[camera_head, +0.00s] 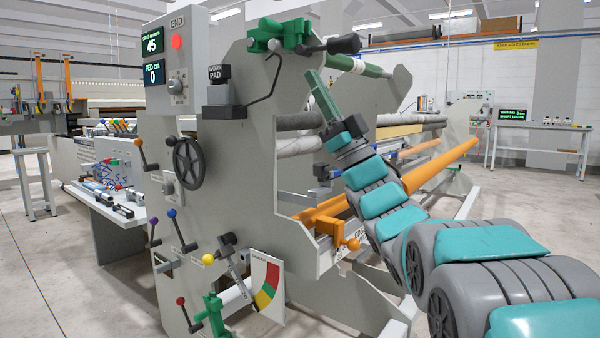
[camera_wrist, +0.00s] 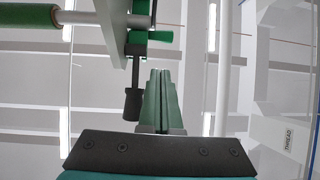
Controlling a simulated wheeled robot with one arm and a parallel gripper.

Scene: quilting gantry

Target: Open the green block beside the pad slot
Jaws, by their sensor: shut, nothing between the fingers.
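The green block (camera_head: 283,36) sits on the top edge of the grey end plate (camera_head: 235,120). A dark lever with a thick black knob (camera_head: 343,44) sticks out to the right from it. In the wrist view, my gripper (camera_wrist: 160,72) points up beside the black knob (camera_wrist: 132,104), with green block parts (camera_wrist: 140,42) beyond. I cannot tell the exact gap.
A bent black rod (camera_head: 268,85) hangs left of my gripper. A green-ended roller (camera_head: 360,66) lies just right of the block and also shows in the wrist view (camera_wrist: 28,16). Grey rollers (camera_head: 300,145) and an orange bar (camera_head: 440,168) run behind my arm.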

